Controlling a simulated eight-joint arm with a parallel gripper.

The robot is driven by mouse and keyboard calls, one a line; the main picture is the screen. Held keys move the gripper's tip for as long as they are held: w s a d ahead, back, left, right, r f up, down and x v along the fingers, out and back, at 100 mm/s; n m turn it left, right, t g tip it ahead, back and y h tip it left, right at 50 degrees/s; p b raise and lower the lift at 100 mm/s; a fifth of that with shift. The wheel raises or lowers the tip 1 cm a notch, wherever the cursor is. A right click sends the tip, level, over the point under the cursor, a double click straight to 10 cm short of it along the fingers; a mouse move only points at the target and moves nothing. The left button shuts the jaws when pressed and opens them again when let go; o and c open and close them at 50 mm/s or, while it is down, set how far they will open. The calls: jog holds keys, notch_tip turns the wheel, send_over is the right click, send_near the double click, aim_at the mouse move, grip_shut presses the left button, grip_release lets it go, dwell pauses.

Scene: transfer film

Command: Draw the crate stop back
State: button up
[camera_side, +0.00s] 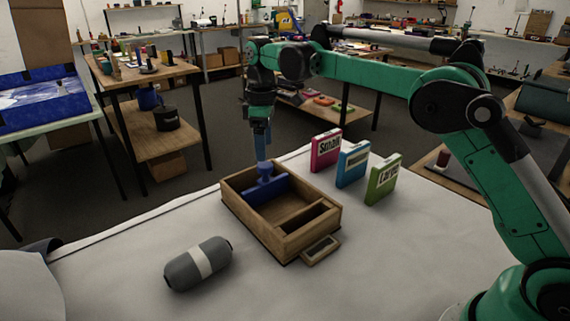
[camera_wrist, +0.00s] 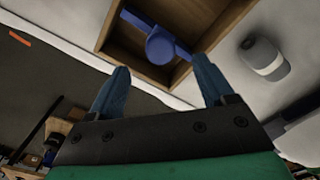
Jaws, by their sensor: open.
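A wooden crate (camera_side: 238,206) stands on the white-covered table. Inside it, a blue stop (camera_side: 266,191) spans the crate as an upright board with a round knob on top. In the wrist view the stop (camera_wrist: 160,45) shows from above, with its knob between and beyond my fingers. My gripper (camera_side: 262,158) points down over the crate, at the knob in the side view. In the wrist view my gripper (camera_wrist: 162,82) has its two blue fingers spread apart with nothing between the tips. Whether a finger touches the knob cannot be told.
A grey roll with a white band (camera_side: 198,263) lies left of the crate. Pink (camera_side: 326,150), blue (camera_side: 352,164) and green (camera_side: 383,180) boxes stand behind it on the right. A small wooden frame (camera_side: 320,249) lies against the crate's near end. The table's front is clear.

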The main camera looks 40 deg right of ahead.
aim_at(266, 164)
jog(key=shift+r, duration=0.55)
jog(key=f+t+y, duration=0.1)
jog(key=y, duration=0.1)
jog(key=f+t+y, duration=0.1)
jog(key=f, duration=0.1)
jog(key=f+t+y, duration=0.1)
jog(key=f+y, duration=0.1)
jog(key=shift+w+d+f+n+y, duration=0.2)
jog(key=shift+d+n+y, duration=0.1)
jog(key=shift+d, duration=0.05)
jog(key=shift+s+d+f+t+y, duration=0.2)
jog(key=shift+s+t+y, duration=0.05)
jog(key=shift+t+y, duration=0.35)
jog(key=s+t+y, duration=0.1)
jog(key=s+d+t, duration=0.1)
jog(key=t, duration=0.1)
jog(key=s+d+r+t+y, duration=0.1)
jog(key=t, duration=0.1)
jog(key=shift+s+d+r+y, duration=0.1)
jog(key=shift+s+d+y, duration=0.15)
jog(key=shift+y, duration=0.05)
jog(key=shift+x, duration=2.75)
jog(key=shift+r+m+t, duration=0.15)
jog(key=shift+m+t, duration=0.15)
jog(key=shift+m, duration=0.1)
